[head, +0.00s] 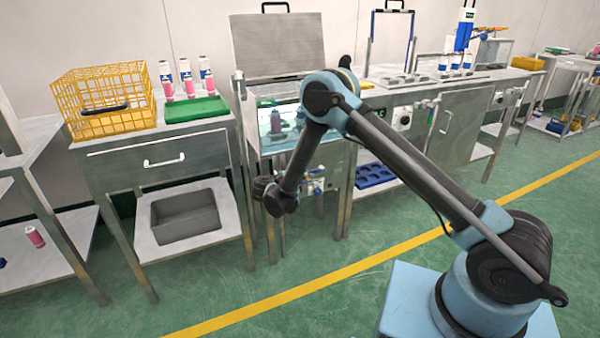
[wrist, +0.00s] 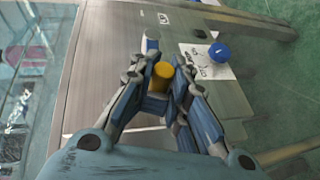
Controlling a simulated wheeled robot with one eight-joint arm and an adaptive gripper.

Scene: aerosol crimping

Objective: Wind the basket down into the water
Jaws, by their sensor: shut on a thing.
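The water bath (head: 265,143) stands with its metal lid (head: 280,45) raised. Through its clear wall I see water and some pink-and-white cans (head: 275,122) low inside. In the wrist view the bath's glassy, wire-crossed interior (wrist: 30,80) lies at the left; the basket's exact height is unclear. My gripper (wrist: 160,84) is shut on a yellow cylindrical handle (wrist: 162,73), beside the bath's metal front panel (wrist: 105,65). The handle's lower part is hidden by the fingers. In the head view my wrist hides the fingers and handle.
A blue knob (wrist: 219,52) on a white plate sits close right of the handle. A yellow wire basket (head: 103,98) and a green tray (head: 196,108) stand on the left table. The green floor in front is clear.

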